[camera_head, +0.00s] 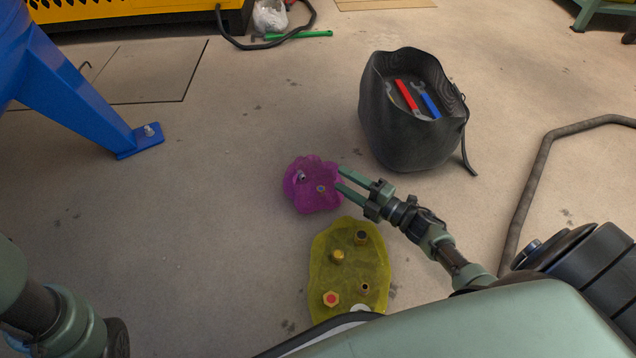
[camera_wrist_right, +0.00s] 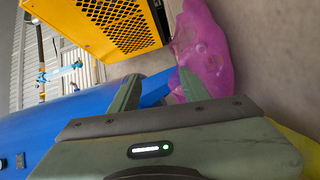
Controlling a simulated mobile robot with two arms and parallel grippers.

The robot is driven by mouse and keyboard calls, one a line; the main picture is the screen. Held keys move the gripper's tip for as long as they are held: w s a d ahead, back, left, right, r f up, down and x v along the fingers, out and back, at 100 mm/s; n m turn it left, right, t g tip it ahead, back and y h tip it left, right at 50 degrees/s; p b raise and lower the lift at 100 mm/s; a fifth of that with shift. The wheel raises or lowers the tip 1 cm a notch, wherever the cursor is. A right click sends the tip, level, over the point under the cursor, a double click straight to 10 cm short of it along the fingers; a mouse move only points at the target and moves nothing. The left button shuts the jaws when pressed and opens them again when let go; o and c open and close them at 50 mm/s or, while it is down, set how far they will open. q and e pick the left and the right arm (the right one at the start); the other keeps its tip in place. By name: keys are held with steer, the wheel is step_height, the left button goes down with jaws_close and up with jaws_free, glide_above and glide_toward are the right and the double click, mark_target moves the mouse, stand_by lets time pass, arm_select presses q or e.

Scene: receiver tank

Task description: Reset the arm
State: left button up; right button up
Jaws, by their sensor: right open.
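My right gripper (camera_head: 340,179) is open, its two green fingers pointing left over the floor in the head view. I see nothing between the fingers.
A black bag (camera_head: 400,140) with red and blue tools stands behind. A blue support leg (camera_head: 80,100) is at left, a dark hose (camera_head: 537,170) at right. The left-middle floor is clear.

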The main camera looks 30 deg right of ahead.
steer(key=v, duration=0.2)
steer(key=shift+s+d+p, duration=0.15)
steer(key=shift+s+p, duration=0.1)
steer(key=shift+p, duration=0.05)
